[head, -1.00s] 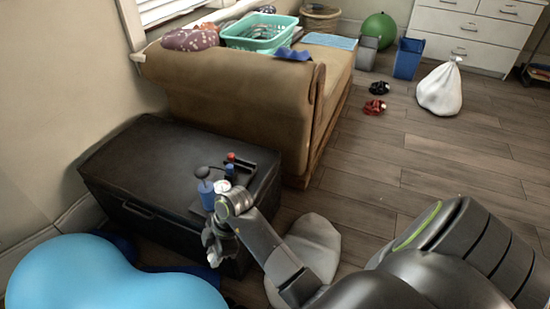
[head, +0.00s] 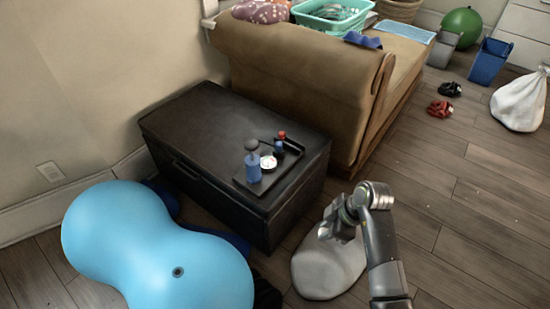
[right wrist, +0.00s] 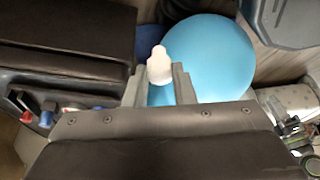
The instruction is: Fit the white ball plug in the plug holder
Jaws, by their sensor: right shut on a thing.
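The white ball plug (right wrist: 160,66) is a small pale piece between the two grey fingers of my right gripper (right wrist: 158,84) in the right wrist view. The right gripper (head: 330,230) is shut on it. In the head view the gripper is right of the black chest and above a pale grey floor cushion; the plug hardly shows there. A big blue peanut-shaped ball (head: 105,228) lies on the floor at lower left, apart from the gripper. It has a small dark round fitting (head: 178,272); I cannot tell if this is the plug holder. My left gripper is not in view.
The black chest (head: 190,130) bears a dark tray (head: 268,183) with a blue pump bottle (head: 253,166) and small items. The grey cushion (head: 318,272) lies beside the chest. A brown sofa (head: 300,80) stands behind.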

